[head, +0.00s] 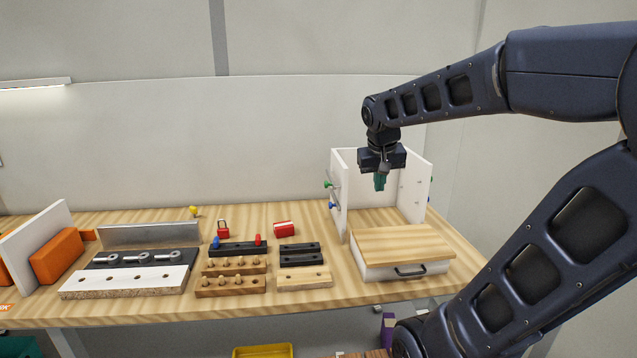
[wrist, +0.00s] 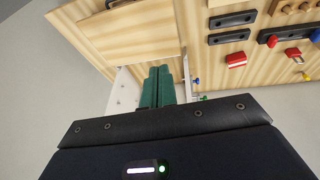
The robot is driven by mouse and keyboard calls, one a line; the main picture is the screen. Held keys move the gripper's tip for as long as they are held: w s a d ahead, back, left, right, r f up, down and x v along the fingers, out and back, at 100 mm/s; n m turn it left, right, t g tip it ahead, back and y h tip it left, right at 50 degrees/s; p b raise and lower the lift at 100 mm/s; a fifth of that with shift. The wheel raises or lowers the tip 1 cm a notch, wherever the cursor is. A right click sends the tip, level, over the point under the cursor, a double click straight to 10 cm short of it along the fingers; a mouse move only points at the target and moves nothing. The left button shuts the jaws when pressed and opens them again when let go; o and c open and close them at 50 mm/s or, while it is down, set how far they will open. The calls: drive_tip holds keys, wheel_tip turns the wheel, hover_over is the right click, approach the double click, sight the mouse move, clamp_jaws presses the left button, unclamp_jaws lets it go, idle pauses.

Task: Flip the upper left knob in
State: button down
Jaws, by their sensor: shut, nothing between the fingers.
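The upper left knob (head: 327,184) is green and sticks out to the left from the white left panel (head: 340,180) of the open fixture. A blue knob (head: 332,205) sits below it on the same panel. In the wrist view the green knob (wrist: 203,97) and the blue knob (wrist: 196,81) show right of the fingers. My gripper (head: 380,184) has green fingers, pointing down between the two white panels, to the right of the left panel and apart from the knobs. The fingers (wrist: 159,70) are together and empty.
The white right panel (head: 415,185) carries another blue knob (head: 429,201) on its outer side. A wood-topped drawer box (head: 400,245) stands in front. Holders, padlocks and orange blocks fill the bench to the left. The space above the bench left of the fixture is free.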

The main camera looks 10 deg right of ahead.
drive_tip(key=w+a+h, duration=0.1)
drive_tip(key=w+a, duration=0.2)
drive_tip(key=w, duration=0.4)
drive_tip(key=w+a+h, duration=0.1)
drive_tip(key=w+a, duration=0.3)
drive_tip(key=w, duration=0.3)
drive_tip(key=t+h, duration=0.1)
drive_tip(key=h, duration=0.1)
approach(326, 183)
drive_tip(key=a+r, duration=0.1)
drive_tip(key=a, duration=0.6)
drive_tip(key=shift+s, duration=0.35)
drive_tip(key=w+d+f, duration=0.4)
drive_tip(key=d+f, duration=0.4)
drive_tip(key=shift+d, duration=0.2)
drive_tip(key=shift+d, duration=1.25)
drive_tip(key=shift+m, duration=0.3)
